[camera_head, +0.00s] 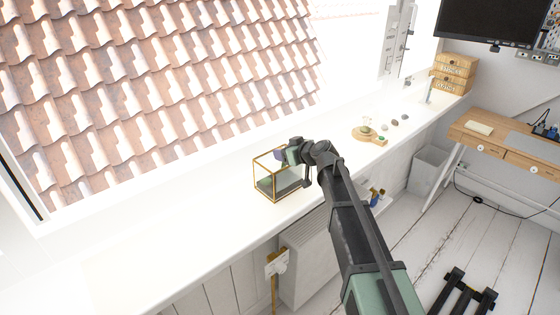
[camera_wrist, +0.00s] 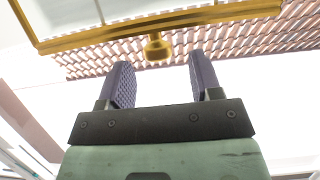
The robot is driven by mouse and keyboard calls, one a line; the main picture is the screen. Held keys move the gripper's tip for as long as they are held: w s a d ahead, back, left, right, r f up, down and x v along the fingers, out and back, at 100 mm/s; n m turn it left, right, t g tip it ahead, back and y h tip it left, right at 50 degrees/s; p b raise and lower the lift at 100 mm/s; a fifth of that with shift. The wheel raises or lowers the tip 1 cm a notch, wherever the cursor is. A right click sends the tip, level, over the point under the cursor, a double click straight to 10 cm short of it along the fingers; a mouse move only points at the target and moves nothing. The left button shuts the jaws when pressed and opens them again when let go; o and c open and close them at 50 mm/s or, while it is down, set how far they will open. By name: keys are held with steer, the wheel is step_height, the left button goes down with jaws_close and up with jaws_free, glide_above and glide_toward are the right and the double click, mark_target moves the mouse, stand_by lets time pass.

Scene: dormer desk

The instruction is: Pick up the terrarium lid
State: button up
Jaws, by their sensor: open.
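The terrarium (camera_head: 256,172), a glass box with gold edges and dark green contents, stands on the white sill in the head view. In the wrist view, the terrarium lid (camera_wrist: 157,24) shows as a clear pane with a gold frame and a round gold knob (camera_wrist: 157,47). My gripper (camera_head: 281,155) is at the terrarium's upper right part and hides some of it. In the wrist view my gripper (camera_wrist: 159,65) is open, with the knob between and just beyond its two purple fingertips. I see no clear contact with the knob.
A round wooden board (camera_head: 372,137) with a small jar and several stones lies farther right on the sill. Beyond are wooden drawers (camera_head: 454,75) and a desk (camera_head: 500,135). The sill (camera_head: 170,225) is clear left of the terrarium. The window is behind it.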

steer(key=b+x, duration=0.1)
steer(key=x, duration=0.2)
steer(key=shift+w+a+f, duration=0.2)
steer(key=shift+w+f, duration=0.05)
steer(key=shift+w, duration=0.05)
steer(key=shift+r, duration=0.1)
steer(key=shift+c, duration=0.4)
steer(key=c, duration=0.9)
